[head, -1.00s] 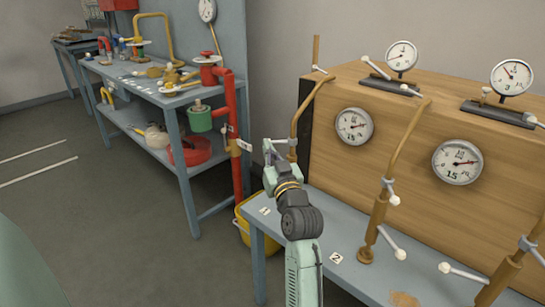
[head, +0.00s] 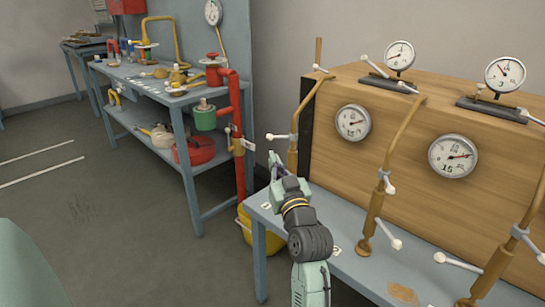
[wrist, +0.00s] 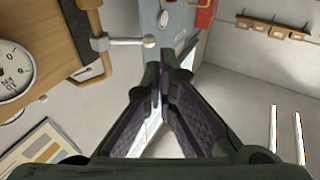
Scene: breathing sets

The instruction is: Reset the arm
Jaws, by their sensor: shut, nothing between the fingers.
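My gripper (head: 273,163) is at the end of my green arm, at the left end of the near bench. Its fingers come together at the tips in the wrist view (wrist: 170,68), with nothing between them. In the head view it is just below and left of the white-knobbed lever (head: 280,137) on the leftmost brass pipe (head: 303,115). A white-knobbed lever (wrist: 128,42) on a brass pipe also shows left of the fingertips in the wrist view. I cannot tell whether the gripper touches anything.
The near bench (head: 325,232) carries a wooden panel (head: 400,155) with gauges (head: 453,156) and several upright pipes with levers. A yellow bucket (head: 244,232) stands behind its left end. A blue workbench (head: 140,90) with valves and a red pipe (head: 236,120) is behind. Open floor lies left.

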